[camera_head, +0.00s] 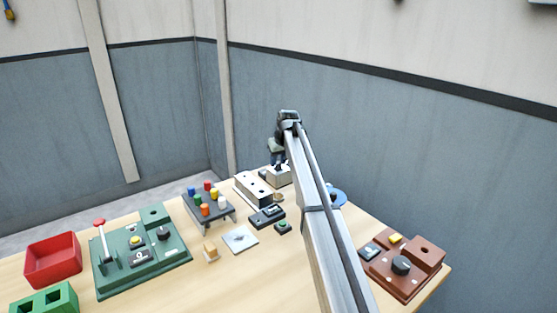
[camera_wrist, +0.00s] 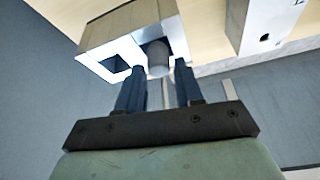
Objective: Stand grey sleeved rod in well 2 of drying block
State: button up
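A grey rod (camera_wrist: 158,62) stands in one square well of a pale block (camera_wrist: 95,40) in the wrist view. The other well of that block looks empty. The pale block also shows at the back of the table in the head view (camera_head: 280,178). My gripper (camera_wrist: 160,72) is above it, its two blue fingers on either side of the rod's near end, with a narrow gap visible at the right finger. A longer grey block (camera_wrist: 242,22) with a round hole and a small marking stands beside it; I cannot tell for sure which is the drying block.
The long block (camera_head: 252,190) is just left of the pale block in the head view. A dark stand with coloured pegs (camera_head: 208,207), a green panel (camera_head: 140,255), a red bin (camera_head: 52,260) and a brown panel (camera_head: 405,270) are on the table. Bare wood lies at front centre.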

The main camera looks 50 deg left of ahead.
jog(key=shift+o, duration=1.2)
jog(key=shift+r, duration=0.1)
jog(key=shift+r, duration=0.25)
jog(key=v, duration=1.2)
jog(key=shift+r, duration=0.25)
